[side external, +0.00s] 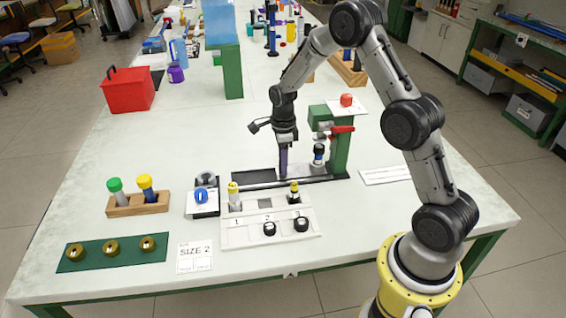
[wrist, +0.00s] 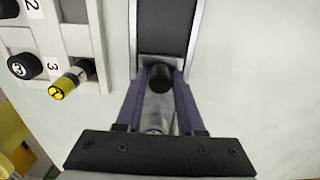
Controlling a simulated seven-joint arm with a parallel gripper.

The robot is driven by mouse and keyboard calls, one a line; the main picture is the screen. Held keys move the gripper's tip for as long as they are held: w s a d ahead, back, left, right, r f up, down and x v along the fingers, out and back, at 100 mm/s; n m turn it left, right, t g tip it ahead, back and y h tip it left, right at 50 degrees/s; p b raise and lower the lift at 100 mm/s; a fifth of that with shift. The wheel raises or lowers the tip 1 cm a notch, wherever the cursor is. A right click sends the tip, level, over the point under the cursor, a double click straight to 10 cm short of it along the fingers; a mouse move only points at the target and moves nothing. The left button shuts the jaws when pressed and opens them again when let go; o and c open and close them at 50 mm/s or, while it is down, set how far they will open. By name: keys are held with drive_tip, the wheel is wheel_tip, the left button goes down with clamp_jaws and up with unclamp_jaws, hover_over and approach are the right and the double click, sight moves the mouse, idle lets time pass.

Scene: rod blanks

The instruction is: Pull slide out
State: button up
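The slide is part of a low black track (side external: 240,181) with pale edges, lying at the foot of a green stand (side external: 341,150). The track's dark strip also shows in the wrist view (wrist: 165,28). A black round knob (wrist: 160,78) stands at the near end of this strip. My gripper (side external: 283,172) points straight down over the track, left of the stand. In the wrist view, the two purple fingers of my gripper (wrist: 162,80) are on either side of the knob, which fills the gap at their tips. The fingers hide the knob in the side view.
A small dark-capped vial (side external: 318,154) stands by the green stand, below a red lever (side external: 342,130). A white numbered panel (side external: 245,236) with knobs and yellow-topped pieces is in front of the track. A white label plate (side external: 386,175) lies to the right.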

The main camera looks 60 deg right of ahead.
clamp_jaws()
idle(1.1)
